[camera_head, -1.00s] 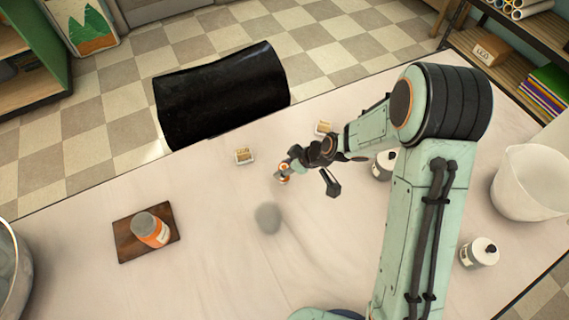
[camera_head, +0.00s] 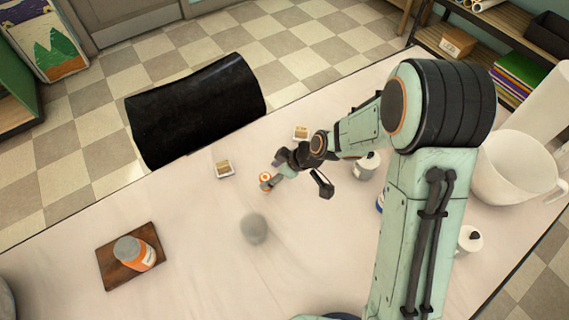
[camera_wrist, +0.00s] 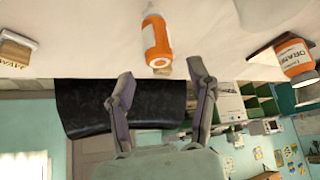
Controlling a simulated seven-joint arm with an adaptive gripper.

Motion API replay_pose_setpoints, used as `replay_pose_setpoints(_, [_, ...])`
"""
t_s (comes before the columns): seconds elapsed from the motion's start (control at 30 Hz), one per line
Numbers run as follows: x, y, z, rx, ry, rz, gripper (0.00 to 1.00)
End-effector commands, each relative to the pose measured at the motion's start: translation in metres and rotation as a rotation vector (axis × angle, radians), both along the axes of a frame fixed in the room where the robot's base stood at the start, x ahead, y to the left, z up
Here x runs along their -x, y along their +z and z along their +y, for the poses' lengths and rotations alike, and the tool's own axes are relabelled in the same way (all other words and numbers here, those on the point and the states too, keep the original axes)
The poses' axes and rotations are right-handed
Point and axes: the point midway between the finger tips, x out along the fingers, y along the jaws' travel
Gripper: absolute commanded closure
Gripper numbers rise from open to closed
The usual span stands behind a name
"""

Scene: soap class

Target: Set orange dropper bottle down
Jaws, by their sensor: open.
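In the wrist view the bottle (camera_wrist: 156,40) shows an orange body and a pale label, inverted in the picture. It lies ahead of my gripper's fingertips (camera_wrist: 160,82), a little toward the right one. The fingers are spread, with nothing between them. I cannot tell whether the bottle's base rests fully on the table.
Small labelled blocks (camera_head: 224,169) (camera_head: 301,133), a grey round thing (camera_head: 254,229), white bottles (camera_head: 366,165) and a white jug (camera_head: 512,170) are around. Table between jar and gripper is mostly clear.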

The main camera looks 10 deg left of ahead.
Motion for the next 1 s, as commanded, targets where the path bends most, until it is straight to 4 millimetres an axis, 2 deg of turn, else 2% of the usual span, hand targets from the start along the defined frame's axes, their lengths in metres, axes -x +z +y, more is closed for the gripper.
replay_pose_setpoints(0.1, [0.002,0.026,-0.017,-0.001,-0.005,-0.006,0.45])
replay_pose_setpoints(0.3, [0.007,0.058,-0.037,-0.001,-0.003,-0.003,0.45])
replay_pose_setpoints(0.43, [0.009,0.069,-0.044,-0.001,-0.001,-0.002,0.45])
replay_pose_setpoints(0.67, [0.01,0.073,-0.047,0.003,-0.004,0.003,0.45])
replay_pose_setpoints(0.73, [0.015,0.079,-0.053,0.024,-0.036,0.022,0.45])
replay_pose_setpoints(0.87, [0.045,0.104,-0.085,0.127,-0.224,0.124,0.45])
replay_pose_setpoints(1.0, [0.103,0.133,-0.132,0.261,-0.583,0.283,0.45])
